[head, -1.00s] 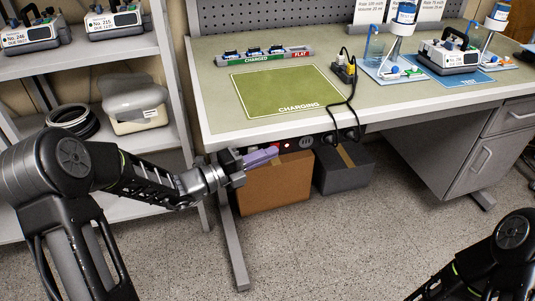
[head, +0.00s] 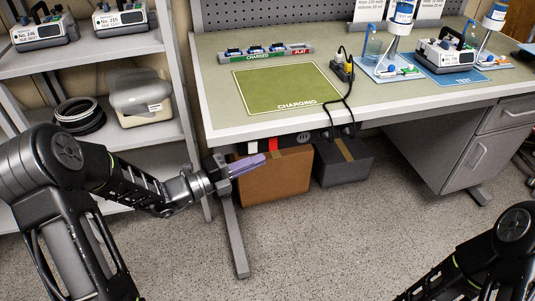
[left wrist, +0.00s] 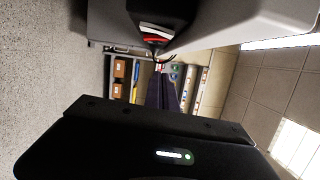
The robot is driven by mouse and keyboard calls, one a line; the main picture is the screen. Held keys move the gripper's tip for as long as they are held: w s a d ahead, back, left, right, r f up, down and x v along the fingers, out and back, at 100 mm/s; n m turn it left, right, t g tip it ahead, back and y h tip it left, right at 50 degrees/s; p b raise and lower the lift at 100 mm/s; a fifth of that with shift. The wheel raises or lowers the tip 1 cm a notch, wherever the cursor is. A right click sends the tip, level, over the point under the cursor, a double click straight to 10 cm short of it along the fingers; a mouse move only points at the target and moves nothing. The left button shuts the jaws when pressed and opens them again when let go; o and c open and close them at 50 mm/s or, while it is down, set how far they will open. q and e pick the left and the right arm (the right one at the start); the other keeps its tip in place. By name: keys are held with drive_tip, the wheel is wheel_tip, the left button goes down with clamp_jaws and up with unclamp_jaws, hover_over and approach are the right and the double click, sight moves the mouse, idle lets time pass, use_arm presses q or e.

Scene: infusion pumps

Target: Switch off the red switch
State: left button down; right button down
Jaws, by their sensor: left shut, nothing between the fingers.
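Under the bench's front edge in the head view is a dark power strip (head: 289,142) with white and red patches. Just right of the red patch, where the red switch glowed earlier, the strip now looks dark; the switch's exact shape is too small to tell. My left gripper (head: 262,158) has its purple fingers shut and empty, just below and left of the red patch, seemingly apart from it. The fingers also show in the left wrist view (left wrist: 162,92), below a red and white marking under the bench. Of my right arm only a link shows; its gripper is out of view.
A brown box (head: 273,178) and a grey box (head: 343,163) stand on the floor under the bench. Black cables hang over the bench edge from a socket block (head: 343,68). A bench leg (head: 233,235) stands near my left gripper. A shelf (head: 95,55) is at left.

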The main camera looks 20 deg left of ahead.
use_arm(q)
drive_tip(key=v, duration=0.5)
drive_tip(key=shift+s+r, duration=0.2)
drive_tip(key=shift+s, duration=0.05)
